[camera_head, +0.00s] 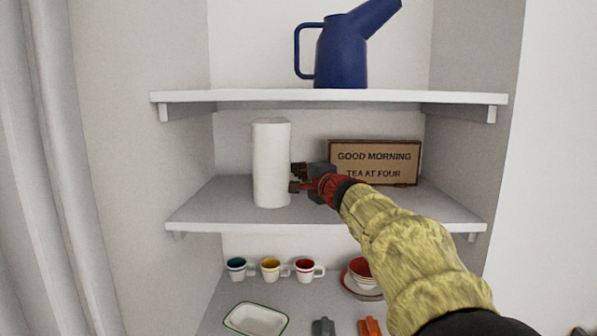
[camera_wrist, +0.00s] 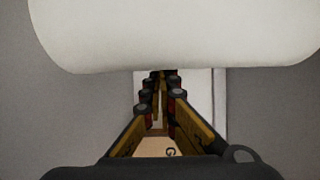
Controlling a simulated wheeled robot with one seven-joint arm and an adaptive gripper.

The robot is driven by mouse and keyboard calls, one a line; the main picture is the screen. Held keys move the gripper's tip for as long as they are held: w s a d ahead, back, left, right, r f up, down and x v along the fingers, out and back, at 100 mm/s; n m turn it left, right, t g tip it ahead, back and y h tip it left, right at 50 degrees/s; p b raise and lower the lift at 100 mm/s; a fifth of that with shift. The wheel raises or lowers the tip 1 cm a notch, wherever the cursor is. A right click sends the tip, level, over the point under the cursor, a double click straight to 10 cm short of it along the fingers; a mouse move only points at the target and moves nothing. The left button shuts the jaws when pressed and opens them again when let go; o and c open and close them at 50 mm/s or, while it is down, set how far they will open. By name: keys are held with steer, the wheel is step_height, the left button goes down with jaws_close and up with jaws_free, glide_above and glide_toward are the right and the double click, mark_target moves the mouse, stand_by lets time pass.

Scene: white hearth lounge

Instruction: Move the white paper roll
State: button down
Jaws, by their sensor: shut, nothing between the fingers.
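The white paper roll (camera_head: 271,163) stands upright on the middle shelf, left of centre, in the head view. In the wrist view the white roll (camera_wrist: 180,30) fills the top of the picture, close in front of my gripper. My gripper (camera_head: 296,180) is just right of the roll at about its lower half. Its fingers (camera_wrist: 160,80) are shut with nothing between them. The fingertips are at or very near the roll's side; I cannot tell whether they touch it.
A brown sign (camera_head: 375,162) stands behind my gripper on the middle shelf (camera_head: 220,212). A blue watering can (camera_head: 341,50) stands on the upper shelf (camera_head: 240,96). The shelf left of the roll is clear.

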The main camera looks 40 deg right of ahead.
mark_target(282, 175)
steer(key=a+b, duration=0.1)
steer(key=a, duration=0.1)
steer(key=a+b, duration=0.1)
steer(key=s+a+b, duration=0.1)
steer(key=a, duration=0.1)
steer(key=shift+a+f+b, duration=0.2)
steer(key=shift+a+b, duration=0.1)
steer(key=shift+b, duration=0.05)
steer(key=shift+a+r, duration=0.2)
steer(key=shift+a, duration=0.35)
steer(key=shift+s, duration=0.1)
steer(key=s, duration=0.4)
steer(key=s+a, duration=0.1)
steer(key=s, duration=0.2)
steer(key=s+a, duration=0.1)
steer(key=s, duration=0.3)
steer(key=shift+s+a, duration=0.1)
steer(key=shift+s, duration=0.25)
steer(key=shift+a+f, duration=0.1)
